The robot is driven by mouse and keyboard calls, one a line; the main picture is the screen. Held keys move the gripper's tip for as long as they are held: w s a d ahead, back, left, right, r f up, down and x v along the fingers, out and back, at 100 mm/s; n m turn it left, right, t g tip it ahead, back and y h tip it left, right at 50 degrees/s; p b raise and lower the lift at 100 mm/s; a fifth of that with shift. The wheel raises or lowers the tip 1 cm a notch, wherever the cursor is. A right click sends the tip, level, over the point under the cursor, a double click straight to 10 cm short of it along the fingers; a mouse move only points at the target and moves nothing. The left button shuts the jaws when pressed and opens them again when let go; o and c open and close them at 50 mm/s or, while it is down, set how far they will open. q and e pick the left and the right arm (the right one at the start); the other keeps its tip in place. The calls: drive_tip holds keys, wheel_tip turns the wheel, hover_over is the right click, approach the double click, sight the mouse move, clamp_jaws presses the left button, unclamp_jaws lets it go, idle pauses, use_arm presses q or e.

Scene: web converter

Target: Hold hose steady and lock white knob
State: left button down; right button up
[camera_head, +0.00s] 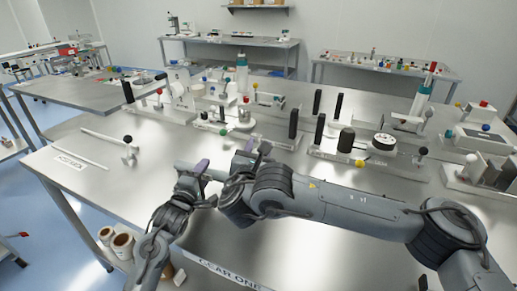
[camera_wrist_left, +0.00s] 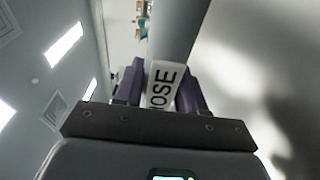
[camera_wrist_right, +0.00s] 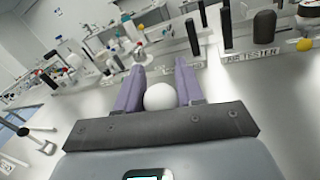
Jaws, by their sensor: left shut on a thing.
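The hose (camera_wrist_left: 178,35) is a grey tube with a white "HOSE" label in the left wrist view. My left gripper (camera_wrist_left: 160,80) is shut on it, with purple fingers on either side of the label. In the head view my left gripper (camera_head: 197,168) is low over the table's front part. The white knob (camera_wrist_right: 160,97) is a round ball in the right wrist view. It sits between the purple fingers of my right gripper (camera_wrist_right: 158,75), which look open with slim gaps beside it. In the head view my right gripper (camera_head: 245,158) is just right of the left one and the knob is hidden.
Black-handled fixtures (camera_head: 292,123) and an "AIR TESTER" label (camera_wrist_right: 250,54) stand beyond the grippers. Bare metal shows around the rod.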

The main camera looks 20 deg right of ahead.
clamp_jaws()
drive_tip(key=shift+s+d+r+m, duration=0.1)
drive_tip(key=shift+s+d+m, duration=0.1)
drive_tip(key=shift+m, duration=0.2)
drive_tip(key=shift+s+d+m+t+h, duration=0.15)
drive_tip(key=shift+s+d+m+h, duration=0.15)
drive_tip(key=shift+s+d+m, duration=0.8)
drive_tip(key=shift+s+d+m+t+h, duration=0.1)
drive_tip(key=shift+s+d+m+h, duration=0.3)
drive_tip(key=shift+m, duration=1.45)
drive_tip(key=shift+s+d+m+t+h, duration=0.2)
drive_tip(key=shift+s+d+m, duration=0.25)
drive_tip(key=shift+d+m, duration=0.75)
drive_tip(key=shift+a+m, duration=0.25)
drive_tip(key=shift+o, duration=2.3)
unclamp_jaws()
